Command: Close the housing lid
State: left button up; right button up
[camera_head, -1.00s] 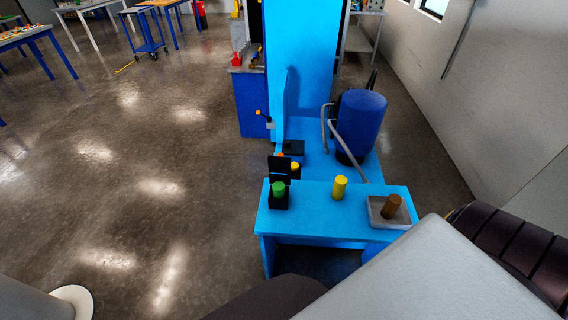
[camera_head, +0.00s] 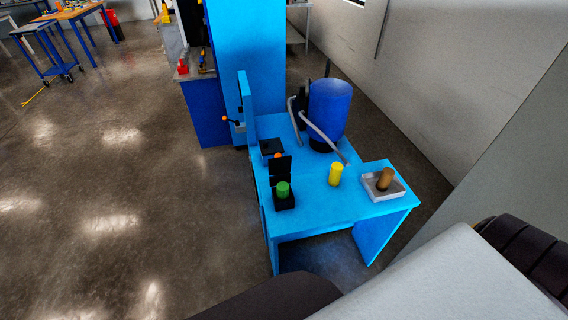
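A small black housing (camera_head: 285,201) stands at the front left of the light-blue bench (camera_head: 315,209). A green cylinder (camera_head: 283,188) sits in it, upright. Its black lid (camera_head: 281,169) stands up behind the green cylinder, so the housing is open. Neither of my grippers shows in the head view. Only parts of my own body fill the lower right and bottom edge.
A yellow cylinder (camera_head: 335,175) stands mid-bench. A grey tray (camera_head: 397,190) holding a brown cylinder (camera_head: 385,179) is at the right. A dark-blue tank (camera_head: 330,110) with grey hoses stands behind. The floor left of the bench is clear.

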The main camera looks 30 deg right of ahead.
aim_at(279, 164)
jog(key=i+j+z, duration=0.25)
jog(key=j+z, duration=0.3)
jog(key=i+j+z, duration=0.1)
jog(key=j+z, duration=0.15)
jog(key=j, duration=0.15)
jog(key=i+j+z, duration=0.15)
jog(key=j+z, duration=0.15)
jog(key=i+j+z, duration=0.1)
jog(key=j+z, duration=0.45)
jog(key=j, duration=0.15)
jog(key=i+j+z, duration=0.15)
jog(key=j+z, duration=0.65)
jog(key=j, duration=0.25)
jog(key=i+j+z, duration=0.1)
jog(key=j+z, duration=0.15)
jog(key=i+j+z, duration=0.1)
jog(key=j+z, duration=0.45)
jog(key=j, duration=0.15)
jog(key=i+j+z, duration=0.15)
jog(key=j+z, duration=0.2)
jog(key=i+j+z, duration=0.15)
jog(key=j+z, duration=0.15)
